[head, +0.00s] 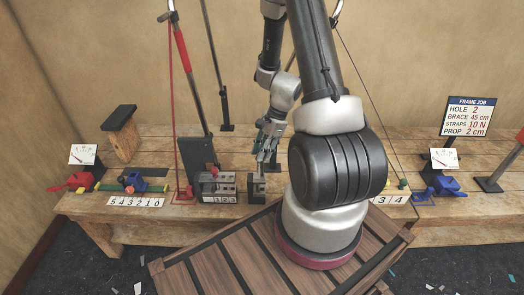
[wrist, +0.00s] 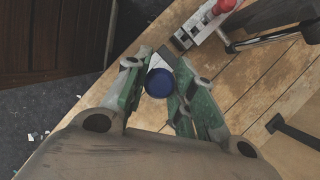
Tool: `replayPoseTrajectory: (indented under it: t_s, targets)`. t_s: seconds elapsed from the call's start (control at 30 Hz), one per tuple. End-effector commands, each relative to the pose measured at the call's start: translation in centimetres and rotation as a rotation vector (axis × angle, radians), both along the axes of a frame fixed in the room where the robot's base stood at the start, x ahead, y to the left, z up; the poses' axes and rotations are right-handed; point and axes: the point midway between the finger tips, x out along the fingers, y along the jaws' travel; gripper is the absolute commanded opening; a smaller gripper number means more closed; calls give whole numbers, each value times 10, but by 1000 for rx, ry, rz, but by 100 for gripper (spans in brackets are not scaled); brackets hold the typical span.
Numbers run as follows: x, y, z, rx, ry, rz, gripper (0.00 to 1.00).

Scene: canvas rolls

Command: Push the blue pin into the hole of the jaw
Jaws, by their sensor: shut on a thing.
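My gripper (head: 265,148) hangs over the table, just above a small dark stand (head: 257,188) with a pale top. In the wrist view, my gripper's green fingers (wrist: 158,88) are shut on the round head of the blue pin (wrist: 159,82). The pin's shank is hidden below its head. In the head view the pin is too small to tell among the fingers. The grey metal jaw (head: 217,184), with a number strip in front, stands just left of the stand. Part of a grey metal fixture with a red knob (wrist: 222,6) shows at the top of the wrist view.
A red-gripped lever (head: 183,58) and dark post (head: 198,153) rise behind the jaw. Red and blue clamps (head: 134,181) and a dark-topped wooden block (head: 122,137) are farther left. A sign (head: 470,116) reads HOLE 2. Bare table (head: 235,150) lies behind my gripper.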

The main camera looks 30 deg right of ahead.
Motion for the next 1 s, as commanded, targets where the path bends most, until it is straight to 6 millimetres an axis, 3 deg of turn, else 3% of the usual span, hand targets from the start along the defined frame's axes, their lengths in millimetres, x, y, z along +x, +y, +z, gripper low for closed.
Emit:
replayPoseTrajectory:
  t_s: [1.0]
  targets:
    - [0,0,-26,0,0,0,2]
